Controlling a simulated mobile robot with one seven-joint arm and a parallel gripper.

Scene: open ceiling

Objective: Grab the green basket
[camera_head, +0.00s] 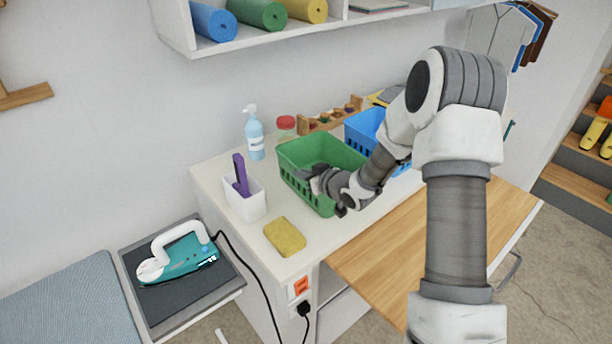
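The green basket (300,155) stands upright on the white counter, in the middle of the head view. It has slatted walls and an open top. My gripper (325,190) is at the basket's near side, overlapping its front wall and rim in the picture. My forearm comes in from the right and hides part of the basket's right and near sides. The fingers are small and dark here, so I cannot tell whether they are open or shut, or whether they touch the rim.
A blue basket (362,128) stands right behind my arm. A spray bottle (254,138), red-lidded jar (285,127), white holder (246,203) and yellow sponge (285,237) surround the green basket. A wooden board (400,262) lies in front. A shelf (270,38) hangs above.

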